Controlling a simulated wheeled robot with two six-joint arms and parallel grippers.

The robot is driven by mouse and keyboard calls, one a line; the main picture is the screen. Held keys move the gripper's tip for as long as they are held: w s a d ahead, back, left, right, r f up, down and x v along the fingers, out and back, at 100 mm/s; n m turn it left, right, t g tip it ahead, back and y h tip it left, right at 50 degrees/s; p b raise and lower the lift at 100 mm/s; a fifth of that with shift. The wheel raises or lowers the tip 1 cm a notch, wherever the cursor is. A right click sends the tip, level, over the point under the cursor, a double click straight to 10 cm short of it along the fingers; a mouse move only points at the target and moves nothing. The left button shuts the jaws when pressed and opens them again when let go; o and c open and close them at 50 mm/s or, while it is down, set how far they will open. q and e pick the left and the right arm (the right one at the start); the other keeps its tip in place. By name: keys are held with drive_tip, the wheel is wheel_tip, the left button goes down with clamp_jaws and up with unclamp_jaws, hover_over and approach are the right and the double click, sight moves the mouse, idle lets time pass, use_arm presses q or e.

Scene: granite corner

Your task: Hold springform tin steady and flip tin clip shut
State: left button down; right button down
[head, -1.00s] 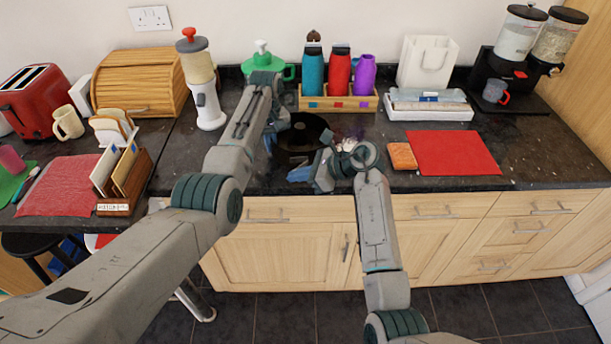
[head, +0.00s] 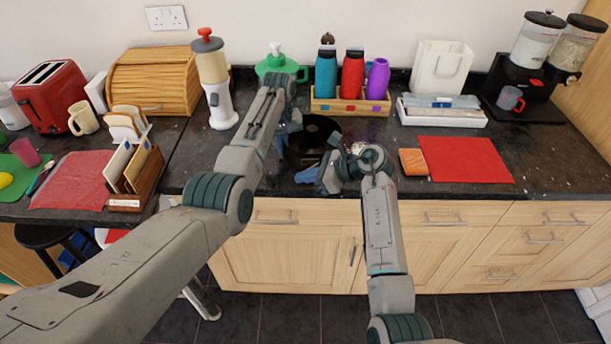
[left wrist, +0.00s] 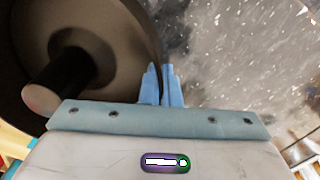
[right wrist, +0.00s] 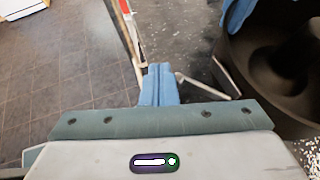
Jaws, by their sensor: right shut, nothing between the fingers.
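The springform tin (head: 318,126) is dark and round, with a raised tube in its middle. It stands on the counter and also shows in the left wrist view (left wrist: 118,38) and the right wrist view (right wrist: 262,70). My left gripper (left wrist: 162,72) is shut on the tin's wall, one finger on each side of it. My right gripper (right wrist: 160,68) is shut and empty, low at the tin's near side by the counter's front edge, apart from the wall. A thin pale bar, perhaps the tin clip (right wrist: 226,76), shows between its fingers and the tin.
A wooden rack with bottles (head: 350,105) stands behind the tin. An orange sponge (head: 413,162) and a red mat (head: 465,160) lie to the right. A white and grey grinder (head: 220,105) stands to the left. The counter's front edge is close below my right gripper.

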idle(0.7)
drive_tip(key=shift+w+d, duration=0.55)
drive_tip(key=shift+d, duration=0.1)
drive_tip(key=shift+s+d, duration=0.2)
drive_tip(key=shift+s, duration=0.05)
drive_tip(key=s+d+r, duration=0.5)
drive_tip(key=s+d, duration=0.3)
drive_tip(key=s, duration=0.1)
